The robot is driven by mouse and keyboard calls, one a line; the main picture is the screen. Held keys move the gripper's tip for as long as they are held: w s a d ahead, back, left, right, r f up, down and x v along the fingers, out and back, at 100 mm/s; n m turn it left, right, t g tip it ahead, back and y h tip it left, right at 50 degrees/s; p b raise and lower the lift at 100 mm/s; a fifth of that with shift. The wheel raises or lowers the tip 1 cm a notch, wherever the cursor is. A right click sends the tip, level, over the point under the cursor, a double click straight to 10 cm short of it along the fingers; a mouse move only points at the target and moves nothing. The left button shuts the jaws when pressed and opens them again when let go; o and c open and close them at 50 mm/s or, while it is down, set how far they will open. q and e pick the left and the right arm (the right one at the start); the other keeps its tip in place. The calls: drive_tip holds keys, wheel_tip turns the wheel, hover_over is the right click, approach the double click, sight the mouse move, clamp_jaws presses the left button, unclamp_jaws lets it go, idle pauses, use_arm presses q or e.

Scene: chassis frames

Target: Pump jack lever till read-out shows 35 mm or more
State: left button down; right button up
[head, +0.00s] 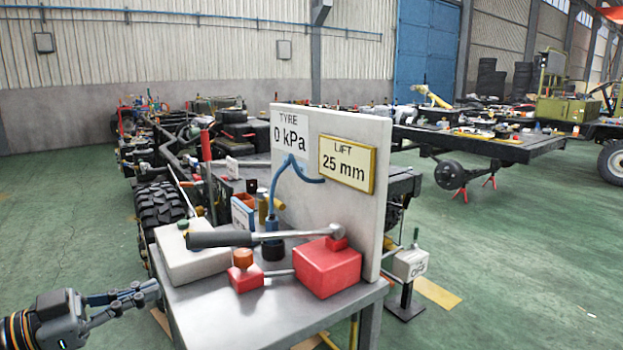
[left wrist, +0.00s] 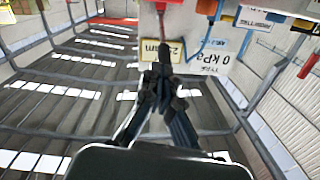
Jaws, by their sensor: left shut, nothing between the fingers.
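The jack lever (head: 222,239) has a black grip and a metal shaft. It lies nearly level above the metal bench and joins the red pump block (head: 330,268) at its right end. The yellow-framed lift read-out (head: 346,165) on the white panel shows 25 mm. My left gripper (head: 153,287) is at the lower left, beside the bench's left edge, below the lever's grip and apart from it. Its fingers are shut and empty; they also show in the left wrist view (left wrist: 164,72), where the lever (left wrist: 163,45) appears beyond the tips. My right gripper is not in view.
A white box (head: 190,262) and a small red block with an orange knob (head: 244,275) stand on the bench (head: 230,315). The tyre read-out (head: 290,137) shows 0 kPa. A tyred chassis stands behind. Green floor is clear at the left.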

use_arm(q)
drive_tip(key=w+d+r+g+y+p, duration=0.1)
drive_tip(key=r+y+p, duration=0.1)
drive_tip(key=r+p, duration=0.6)
drive_tip(key=w+d+r+g+y+p, duration=0.1)
drive_tip(key=r+p, duration=0.7)
drive_tip(key=p, duration=1.1)
drive_tip(key=shift+w+d+r+g+y, duration=0.35)
drive_tip(key=shift+d+g+y, duration=0.25)
drive_tip(key=shift+d+y, duration=0.15)
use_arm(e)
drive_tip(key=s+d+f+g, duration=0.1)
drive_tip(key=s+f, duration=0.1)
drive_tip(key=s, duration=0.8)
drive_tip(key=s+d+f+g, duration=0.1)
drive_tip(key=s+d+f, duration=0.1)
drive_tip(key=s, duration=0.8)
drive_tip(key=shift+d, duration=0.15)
